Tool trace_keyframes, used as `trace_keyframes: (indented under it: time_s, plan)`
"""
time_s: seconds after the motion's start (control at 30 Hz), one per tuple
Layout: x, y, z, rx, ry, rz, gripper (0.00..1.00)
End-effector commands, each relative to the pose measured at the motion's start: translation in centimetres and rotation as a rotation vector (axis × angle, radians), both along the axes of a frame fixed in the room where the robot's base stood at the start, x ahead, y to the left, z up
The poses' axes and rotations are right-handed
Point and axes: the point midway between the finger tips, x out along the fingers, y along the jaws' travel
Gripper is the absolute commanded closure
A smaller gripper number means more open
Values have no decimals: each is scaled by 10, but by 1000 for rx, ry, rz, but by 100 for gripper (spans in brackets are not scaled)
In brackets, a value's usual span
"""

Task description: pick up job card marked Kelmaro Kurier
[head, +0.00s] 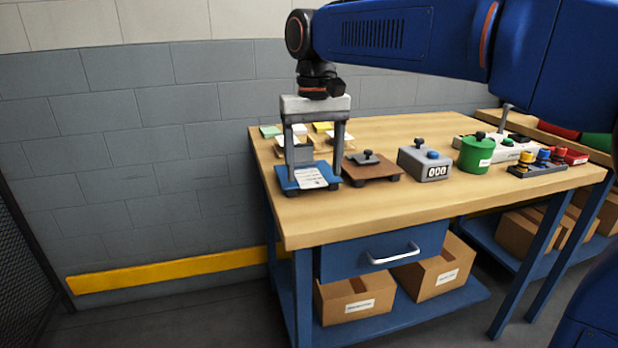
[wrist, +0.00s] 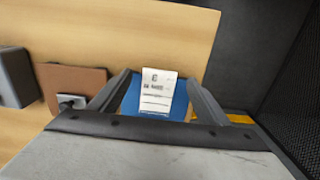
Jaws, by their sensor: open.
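A white card (head: 310,178) with dark printed lines lies on a small blue tray (head: 286,180) near the left end of the workbench. In the wrist view the card (wrist: 157,92) lies on the blue tray (wrist: 131,101); its print is too small to read, so I cannot confirm the name Kelmaro Kurier. My gripper (head: 314,172) points down over the tray. Its two fingers are spread wide, one to each side of the card, with nothing held between them. The wrist view also shows my gripper (wrist: 160,84) around the card's sides. I cannot tell the height gap.
A brown board with a dark knob (head: 370,166) sits right of the tray, then a grey counter box (head: 425,163) and a green pot (head: 476,155). Several coloured cards (head: 322,127) lie behind the gripper. The bench's front strip (head: 350,215) is clear.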

Motion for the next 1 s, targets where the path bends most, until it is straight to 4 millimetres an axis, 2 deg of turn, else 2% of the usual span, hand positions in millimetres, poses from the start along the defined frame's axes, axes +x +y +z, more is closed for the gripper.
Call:
trace_keyframes:
  time_s: [0.1,0.2,0.7,0.73,0.77,0.9,1.0]
  plan:
    - [0,0,-13,0,1,0,30]
    - [0,0,-18,0,1,0,30]
    - [0,0,-20,0,0,0,30]
    - [0,0,-20,0,0,0,32]
    - [0,0,-20,0,0,0,39]
    - [0,0,-20,0,0,0,73]
    - [0,0,-20,0,0,0,73]
